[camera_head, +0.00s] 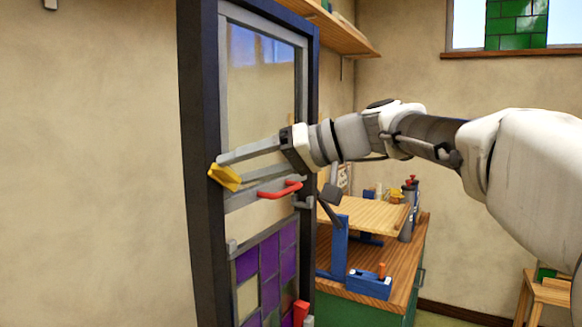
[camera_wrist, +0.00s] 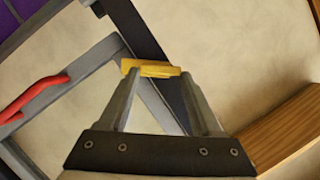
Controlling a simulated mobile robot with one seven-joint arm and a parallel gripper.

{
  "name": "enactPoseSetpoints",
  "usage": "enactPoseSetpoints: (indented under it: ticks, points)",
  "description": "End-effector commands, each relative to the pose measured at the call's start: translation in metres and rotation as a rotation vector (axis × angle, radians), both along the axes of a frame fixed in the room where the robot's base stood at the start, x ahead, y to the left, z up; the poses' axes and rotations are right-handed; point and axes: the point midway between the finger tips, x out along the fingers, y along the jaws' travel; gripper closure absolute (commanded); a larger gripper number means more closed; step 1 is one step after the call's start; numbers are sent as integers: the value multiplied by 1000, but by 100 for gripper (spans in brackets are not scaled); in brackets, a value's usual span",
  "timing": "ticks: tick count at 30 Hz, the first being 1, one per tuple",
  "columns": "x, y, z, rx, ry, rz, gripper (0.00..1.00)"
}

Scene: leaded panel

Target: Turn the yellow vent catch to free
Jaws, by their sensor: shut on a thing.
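The yellow vent catch (camera_head: 224,177) sits at the left edge of the panel's frame, near the crossbar between the clear pane and the coloured glass. My gripper (camera_head: 228,166) reaches it from the right. Its fingers are shut on the catch. In the wrist view the yellow catch (camera_wrist: 150,69) lies across the fingertips, between the two grey fingers of my gripper (camera_wrist: 155,80). The part of the catch between the fingertips is partly hidden. I cannot tell whether the catch is at free.
A red handle (camera_head: 280,190) is on the crossbar just below and right of my gripper; it also shows in the wrist view (camera_wrist: 34,98). Purple leaded glass (camera_head: 268,262) fills the lower panel. A wooden bench (camera_head: 392,275) with tools stands behind at the right. A shelf (camera_head: 335,27) is above.

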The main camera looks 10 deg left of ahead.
Motion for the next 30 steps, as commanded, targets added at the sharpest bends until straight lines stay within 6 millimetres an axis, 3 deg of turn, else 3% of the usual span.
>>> enactPoseSetpoints:
  ticks: [18, 30]
  points:
    - [7, -2, -8, 164, 557, -3, 91]
    - [7, -2, -12, 237, 807, -2, 91]
